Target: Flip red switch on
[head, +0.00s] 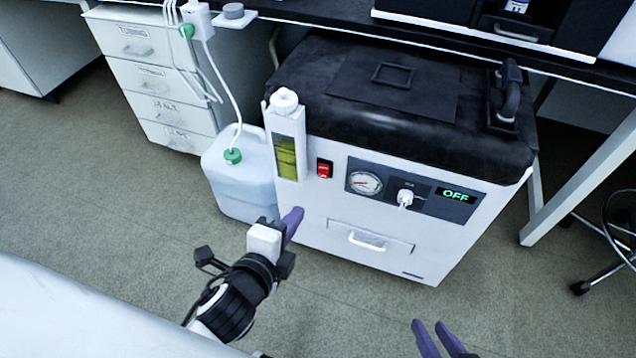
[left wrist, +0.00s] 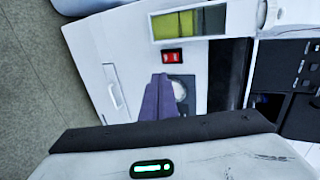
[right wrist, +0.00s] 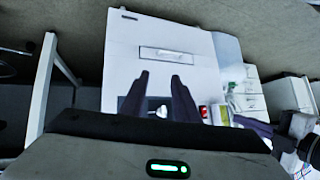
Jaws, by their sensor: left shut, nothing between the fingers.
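The red switch (head: 325,170) sits on the white front panel of the machine (head: 315,215), between the yellow-green liquid gauge and the round dial. It also shows in the left wrist view (left wrist: 172,56) and, partly hidden, in the right wrist view (right wrist: 204,112). The small display (head: 456,196) on the panel reads OFF. My left gripper (head: 294,218) is shut and empty, with purple fingers together, below the switch and apart from it; the left wrist view shows its fingertips (left wrist: 160,80) near the switch in the picture. My right gripper (head: 428,328) is open and empty, low in front of the machine.
A translucent jug (head: 238,185) with a green cap stands left of the machine. White drawers (head: 153,80) are behind it. A table leg (head: 575,180) and a wheeled stool (head: 615,235) are at the right. The floor in front is clear.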

